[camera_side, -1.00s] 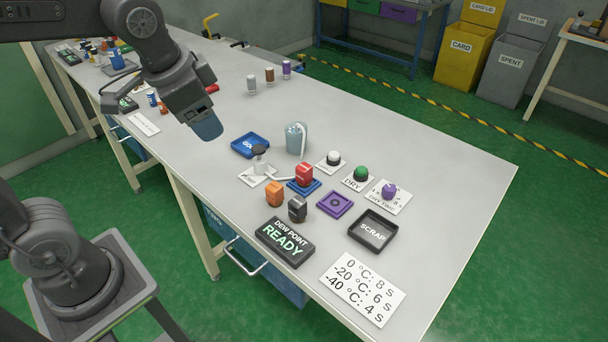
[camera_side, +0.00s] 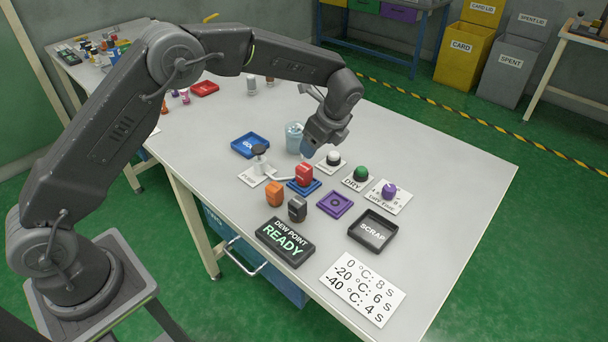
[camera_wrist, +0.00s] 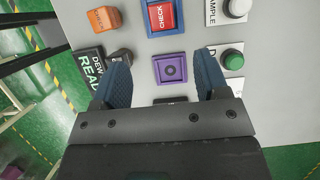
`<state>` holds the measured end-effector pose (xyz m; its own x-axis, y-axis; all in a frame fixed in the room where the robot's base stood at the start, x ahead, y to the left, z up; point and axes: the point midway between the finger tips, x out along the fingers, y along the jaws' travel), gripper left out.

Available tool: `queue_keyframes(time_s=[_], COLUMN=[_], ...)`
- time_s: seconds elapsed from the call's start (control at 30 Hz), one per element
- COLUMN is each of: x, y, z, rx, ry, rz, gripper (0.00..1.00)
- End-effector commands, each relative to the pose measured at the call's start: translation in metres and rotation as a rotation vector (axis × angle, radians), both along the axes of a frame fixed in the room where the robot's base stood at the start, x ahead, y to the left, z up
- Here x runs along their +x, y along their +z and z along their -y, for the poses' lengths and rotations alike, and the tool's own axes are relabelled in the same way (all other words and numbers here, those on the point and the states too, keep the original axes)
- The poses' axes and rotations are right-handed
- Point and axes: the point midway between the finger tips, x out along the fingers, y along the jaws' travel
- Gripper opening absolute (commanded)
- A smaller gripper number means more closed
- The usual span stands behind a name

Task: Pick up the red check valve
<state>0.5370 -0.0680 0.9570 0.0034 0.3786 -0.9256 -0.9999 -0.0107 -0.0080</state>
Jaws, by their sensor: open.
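The red check valve (camera_side: 304,174) sits on a blue square pad (camera_side: 311,189) near the middle of the work area. In the wrist view the red block (camera_wrist: 161,14) carries the word CHECK and is cut off by the top edge. My gripper (camera_side: 308,150) is above the table, just behind the red valve in the side view, apart from it. In the wrist view its two blue fingers (camera_wrist: 160,82) are spread wide with nothing between them; the purple pad (camera_wrist: 170,68) shows below the gap.
An orange block (camera_side: 274,194) and a dark grey block (camera_side: 297,208) stand close to the valve. A grey-blue canister (camera_side: 293,138) stands behind it. White, green (camera_side: 361,174) and purple (camera_side: 389,190) knobs are to the right. A SCRAP tray (camera_side: 372,231) and READY display (camera_side: 285,243) lie in front.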

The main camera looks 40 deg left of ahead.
Motion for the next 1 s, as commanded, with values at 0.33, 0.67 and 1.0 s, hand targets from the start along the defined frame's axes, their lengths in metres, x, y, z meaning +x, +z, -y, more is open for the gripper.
queue_keyframes(time_s=[0.33,0.67,1.0], x=[0.001,0.002,0.002], y=[-0.052,-0.084,-0.118], z=[-0.020,-0.033,-0.050], rx=[0.006,0.005,0.004], ry=[-0.012,-0.011,-0.010], rz=[-0.014,-0.009,-0.011], gripper=[0.68,0.68,0.68])
